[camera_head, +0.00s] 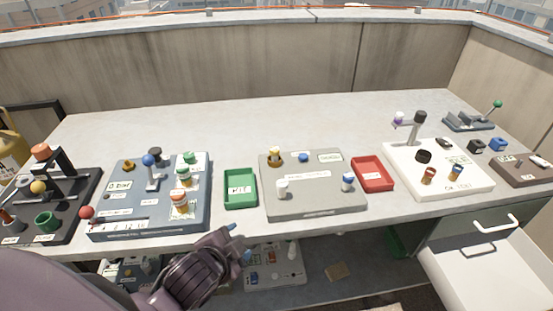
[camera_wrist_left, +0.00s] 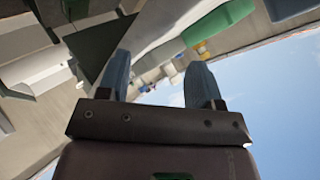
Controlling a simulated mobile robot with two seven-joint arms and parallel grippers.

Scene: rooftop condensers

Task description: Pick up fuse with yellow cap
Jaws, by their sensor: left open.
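A fuse with a yellow cap (camera_head: 274,156) stands at the back left of the grey board (camera_head: 315,209) in the middle of the table. My left gripper (camera_head: 238,243) is at the table's front edge, lower and nearer than the fuse, below the green tray. Its blue fingers are apart with nothing between them. The left wrist view shows the same open fingers (camera_wrist_left: 158,82) against a tilted background; I cannot pick out the fuse there with certainty. My right gripper is not in view.
The grey board also carries a white-topped piece (camera_head: 282,189), a blue knob (camera_head: 303,157) and a blue-and-white piece (camera_head: 348,182). A green tray (camera_head: 240,203) and a red tray (camera_head: 372,187) flank it. An open drawer (camera_head: 490,265) juts out at right. The table behind is clear.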

